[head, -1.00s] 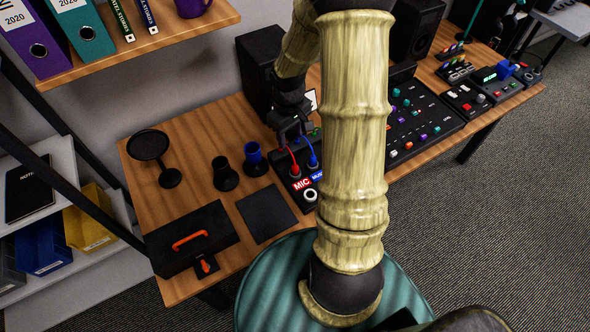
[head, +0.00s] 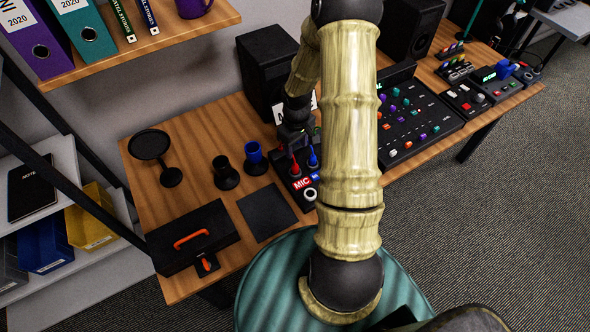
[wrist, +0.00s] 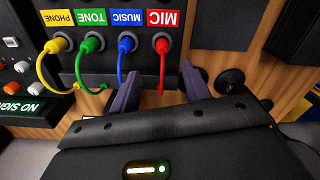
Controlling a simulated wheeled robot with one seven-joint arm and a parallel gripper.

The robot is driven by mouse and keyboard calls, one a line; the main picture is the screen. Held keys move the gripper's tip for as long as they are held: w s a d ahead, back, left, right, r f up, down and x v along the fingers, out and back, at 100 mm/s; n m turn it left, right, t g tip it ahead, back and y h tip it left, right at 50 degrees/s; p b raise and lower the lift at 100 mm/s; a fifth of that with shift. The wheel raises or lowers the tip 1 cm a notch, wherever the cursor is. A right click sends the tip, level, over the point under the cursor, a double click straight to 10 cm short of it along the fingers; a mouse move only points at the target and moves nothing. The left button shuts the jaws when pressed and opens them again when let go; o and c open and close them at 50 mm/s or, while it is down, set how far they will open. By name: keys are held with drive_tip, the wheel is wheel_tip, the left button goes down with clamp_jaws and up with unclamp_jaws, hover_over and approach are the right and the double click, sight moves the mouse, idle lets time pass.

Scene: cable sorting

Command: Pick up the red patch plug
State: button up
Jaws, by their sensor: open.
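The red patch plug (wrist: 161,46) sits in the MIC socket of a black patch box (wrist: 190,15), with its red cable running toward my gripper in the wrist view. In the head view the red plug (head: 295,169) shows beside the red MIC label, just under my gripper (head: 300,148). My gripper (wrist: 160,72) is open; its two dark fingers reach toward the box on either side of the red cable, short of the plug head. The blue plug (wrist: 127,44) in MUSIC is close beside the left finger. I cannot tell whether a finger touches any cable.
Green (wrist: 93,45) and yellow (wrist: 56,46) plugs sit in TONE and PHONE. A black cup (head: 225,173) and a blue cup (head: 255,158) stand left of the box, near a bare dark mat (head: 267,213). A black speaker (head: 265,72) stands behind.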

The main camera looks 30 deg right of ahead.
sight(295, 166)
wheel_tip(295, 166, down, 6)
drive_tip(key=shift+r+p, duration=0.1)
drive_tip(key=shift+p, duration=0.2)
drive_tip(key=shift+a+f+p, duration=0.2)
drive_tip(key=shift+f+p, duration=0.6)
drive_tip(key=shift+f, duration=1.85)
clamp_jaws()
drive_tip(key=shift+r, duration=0.1)
